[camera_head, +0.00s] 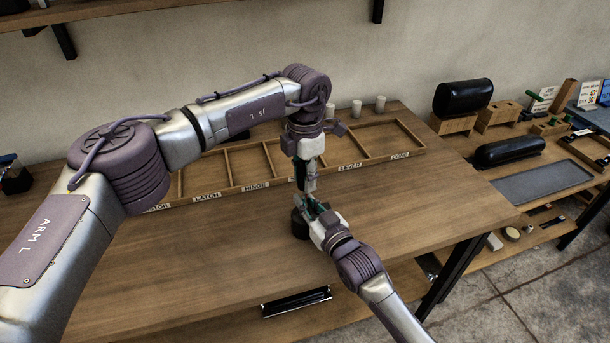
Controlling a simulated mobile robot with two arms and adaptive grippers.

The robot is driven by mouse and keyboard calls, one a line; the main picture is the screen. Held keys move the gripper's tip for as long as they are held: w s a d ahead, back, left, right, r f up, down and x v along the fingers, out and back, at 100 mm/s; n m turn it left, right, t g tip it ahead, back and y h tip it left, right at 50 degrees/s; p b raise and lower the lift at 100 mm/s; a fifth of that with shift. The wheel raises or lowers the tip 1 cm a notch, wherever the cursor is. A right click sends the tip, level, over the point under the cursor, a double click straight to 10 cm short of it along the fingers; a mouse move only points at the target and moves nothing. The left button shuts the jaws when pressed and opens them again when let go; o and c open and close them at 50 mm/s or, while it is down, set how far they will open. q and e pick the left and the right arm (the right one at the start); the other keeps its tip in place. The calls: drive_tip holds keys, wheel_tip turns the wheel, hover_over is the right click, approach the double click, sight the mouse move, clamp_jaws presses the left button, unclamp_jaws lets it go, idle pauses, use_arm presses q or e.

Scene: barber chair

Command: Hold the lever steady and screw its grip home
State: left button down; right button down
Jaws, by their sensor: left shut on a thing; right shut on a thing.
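My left gripper (304,187) points straight down over the middle of the table. It is shut on the dark grip, of which only a little shows between the fingers. My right gripper (311,208) reaches in from the lower right, just below the left one. It is shut on the lever, which its fingers mostly hide. A dark round block (299,226) stands on the table directly under both grippers. The join between lever and grip is too small and covered to make out.
A divided wooden tray (236,187) with labels such as LATCH, HINGE and LEVER lies behind the grippers. Several pale cups (356,107) stand at its back. Black cushions (510,151) and a grey mat (542,181) are on the right bench. The table front (200,270) is clear.

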use_arm(q)
drive_tip(key=shift+m, duration=0.3)
use_arm(e)
drive_tip(key=shift+d, duration=0.1)
use_arm(q)
drive_tip(key=c, duration=0.8)
unclamp_jaws()
drive_tip(key=shift+o, duration=0.2)
drive_tip(key=shift+r, duration=0.15)
wheel_tip(320, 180, up, 12)
drive_tip(key=shift+f, duration=0.15)
use_arm(e)
drive_tip(key=c, duration=1.1)
unclamp_jaws()
drive_tip(key=shift+s, duration=0.1)
